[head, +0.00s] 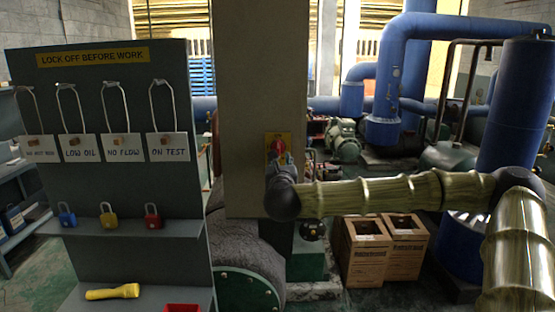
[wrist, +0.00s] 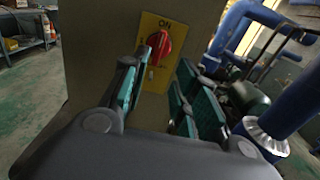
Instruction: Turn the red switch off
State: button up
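The red switch (wrist: 160,46) is a red rotary knob on a yellow plate (wrist: 151,75) fixed to a grey pillar, with "ON" written above it. In the head view the red switch (head: 277,147) shows just above my gripper (head: 281,162), which hides the plate's lower part. In the wrist view my gripper (wrist: 156,92) is open, with teal-padded fingers on the left and right. The knob shows beyond the gap between them. Nothing is between the fingers, and they look apart from the knob.
A lock-off board (head: 105,75) with tags and padlocks stands at left, with a yellow torch (head: 113,292) on its lower shelf. A large dark cylinder (head: 240,250) lies below the pillar.

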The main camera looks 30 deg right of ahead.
aim_at(278, 150)
jog(key=shift+p+x, duration=1.95)
jog(key=shift+x, duration=2.65)
jog(key=shift+w, duration=0.2)
jog(key=shift+c, duration=0.3)
grip_shut()
jog(key=shift+r+n+p, duration=0.1)
jog(key=shift+n+p, duration=0.25)
jog(key=shift+n, duration=1.95)
